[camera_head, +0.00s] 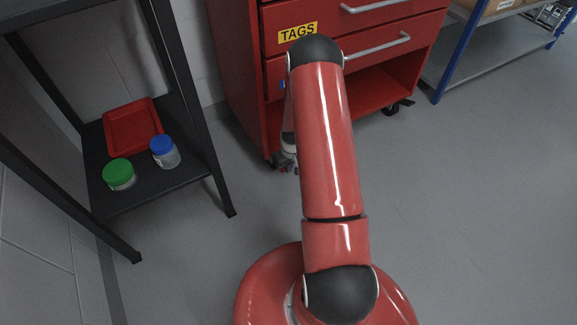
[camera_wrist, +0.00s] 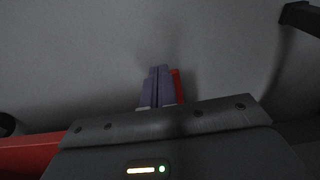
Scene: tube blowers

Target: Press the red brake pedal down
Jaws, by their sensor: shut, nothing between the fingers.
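A small red piece (camera_wrist: 177,84) shows just behind and to the right of my gripper's fingertips in the wrist view. It looks like the red brake pedal, but most of it is hidden by the fingers. My gripper (camera_wrist: 158,72) is shut and empty, its fingers together against the grey floor. I cannot tell whether it touches the red piece. In the head view my gripper (camera_head: 289,168) is low beside the front left foot of the red cart (camera_head: 235,90), largely hidden behind my arm. The pedal cannot be made out in the head view.
A black shelf (camera_head: 150,190) at the left holds a red tray (camera_head: 132,128), a green-lidded jar (camera_head: 119,176) and a blue-lidded jar (camera_head: 165,152). A caster (camera_head: 397,106) stands under the cart's right side. A blue-legged rack (camera_head: 452,55) is at the back right. The right floor is clear.

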